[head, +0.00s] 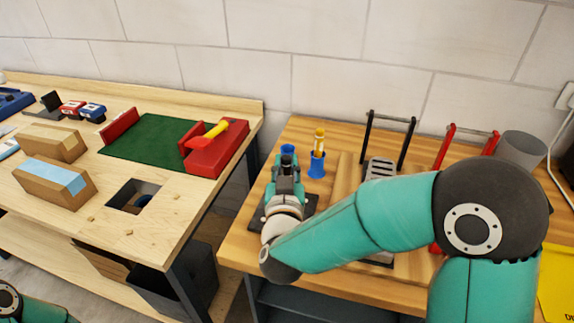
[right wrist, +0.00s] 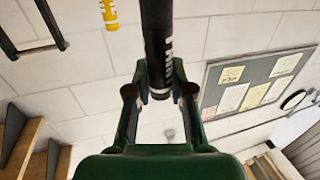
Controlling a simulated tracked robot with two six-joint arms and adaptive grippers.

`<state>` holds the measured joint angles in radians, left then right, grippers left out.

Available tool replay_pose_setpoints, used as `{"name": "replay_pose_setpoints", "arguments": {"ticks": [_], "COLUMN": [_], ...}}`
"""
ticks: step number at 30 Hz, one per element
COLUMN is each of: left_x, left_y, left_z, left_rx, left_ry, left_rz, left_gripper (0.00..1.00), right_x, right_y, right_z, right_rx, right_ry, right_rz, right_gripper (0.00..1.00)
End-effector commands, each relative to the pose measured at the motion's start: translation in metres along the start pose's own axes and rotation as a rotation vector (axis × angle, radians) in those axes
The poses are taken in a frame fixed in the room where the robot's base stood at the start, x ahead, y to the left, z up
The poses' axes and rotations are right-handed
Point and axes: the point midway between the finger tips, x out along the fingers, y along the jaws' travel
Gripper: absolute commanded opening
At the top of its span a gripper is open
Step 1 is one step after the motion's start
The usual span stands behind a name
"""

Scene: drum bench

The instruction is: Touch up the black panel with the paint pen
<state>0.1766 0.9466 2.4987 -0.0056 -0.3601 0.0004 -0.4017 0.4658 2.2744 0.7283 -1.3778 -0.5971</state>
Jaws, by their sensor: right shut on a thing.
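My right gripper (head: 287,165) is over the wooden bench on the right, at the blue cups. In the right wrist view the gripper (right wrist: 160,92) is shut on a black pen-like cylinder (right wrist: 157,40) with a white band, which runs up out of the picture. It looks like the paint pen; its tip is not visible. A dark flat plate (head: 308,203) lies under my right wrist, mostly hidden; I cannot tell whether it is the black panel. My left gripper is not in view.
A blue cup (head: 317,166) holds a yellow pen (head: 319,141); another blue cup (head: 288,150) is behind my gripper. A black frame (head: 389,120), a red frame (head: 470,131) and a grey cylinder (head: 521,150) stand rightward. The left bench has boxes and a green mat (head: 150,140).

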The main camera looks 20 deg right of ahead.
Motion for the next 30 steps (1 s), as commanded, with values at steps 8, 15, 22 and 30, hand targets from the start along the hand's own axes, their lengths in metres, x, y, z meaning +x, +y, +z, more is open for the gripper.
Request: {"name": "replay_pose_setpoints", "arguments": {"ticks": [8, 15, 22, 30], "left_x": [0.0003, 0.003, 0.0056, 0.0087], "left_y": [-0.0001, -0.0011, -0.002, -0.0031], "left_z": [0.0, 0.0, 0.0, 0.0], "left_rx": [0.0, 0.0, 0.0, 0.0], "left_ry": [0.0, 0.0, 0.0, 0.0], "left_rz": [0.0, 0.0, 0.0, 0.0], "left_gripper": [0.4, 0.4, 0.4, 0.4], "right_x": [0.0, 0.0, 0.0001, 0.0001], "right_y": [0.0, -0.0002, -0.0004, -0.0006], "right_z": [0.0001, 0.0026, 0.005, 0.0078], "right_rx": [0.0, 0.001, 0.001, 0.001], "right_ry": [0.001, 0.001, 0.001, 0.001], "right_rz": [0.0, 0.0, -0.001, -0.001], "right_gripper": [0.06, 0.06, 0.06, 0.06]}}
